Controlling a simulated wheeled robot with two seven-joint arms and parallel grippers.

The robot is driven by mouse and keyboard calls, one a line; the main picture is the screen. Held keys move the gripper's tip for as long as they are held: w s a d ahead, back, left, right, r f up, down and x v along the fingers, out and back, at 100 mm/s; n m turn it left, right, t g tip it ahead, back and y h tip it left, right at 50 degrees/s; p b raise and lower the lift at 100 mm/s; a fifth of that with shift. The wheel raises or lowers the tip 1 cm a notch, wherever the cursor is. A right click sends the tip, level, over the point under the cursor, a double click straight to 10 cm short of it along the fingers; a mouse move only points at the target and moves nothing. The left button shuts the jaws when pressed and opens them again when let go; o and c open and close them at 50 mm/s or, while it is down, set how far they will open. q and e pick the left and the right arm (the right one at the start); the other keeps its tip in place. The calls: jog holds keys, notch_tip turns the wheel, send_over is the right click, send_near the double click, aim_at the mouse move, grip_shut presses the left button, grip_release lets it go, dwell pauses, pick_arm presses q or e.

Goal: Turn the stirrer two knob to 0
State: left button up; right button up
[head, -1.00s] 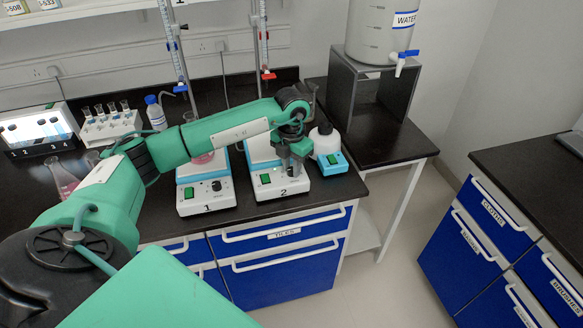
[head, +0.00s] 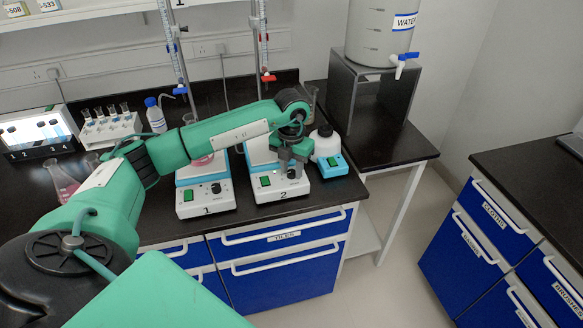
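Stirrer two (head: 278,192) is a white box with a blue top edge, a green switch and the number 2 on its front. It stands near the front edge of the dark bench. Its dark knob (head: 292,174) shows just below my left gripper (head: 291,165). The gripper points down over the right part of the stirrer's front. The fingers look slightly apart and near the knob, but they are small and I cannot tell whether they touch it or how far they are open. The knob's setting is not readable. My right gripper does not show.
Stirrer one (head: 206,198) stands just left of stirrer two. A small white bottle on a blue device (head: 330,163) stands close on the right. Burettes rise behind the stirrers. A water tank (head: 381,28) on a dark stand is at the back right.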

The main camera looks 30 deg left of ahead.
aim_at(292, 171)
pick_arm(q)
jog(key=shift+o, duration=1.1)
jog(key=shift+r, duration=0.15)
notch_tip(292, 171, up, 14)
jog(key=b, duration=0.2)
jog(key=shift+f, duration=0.25)
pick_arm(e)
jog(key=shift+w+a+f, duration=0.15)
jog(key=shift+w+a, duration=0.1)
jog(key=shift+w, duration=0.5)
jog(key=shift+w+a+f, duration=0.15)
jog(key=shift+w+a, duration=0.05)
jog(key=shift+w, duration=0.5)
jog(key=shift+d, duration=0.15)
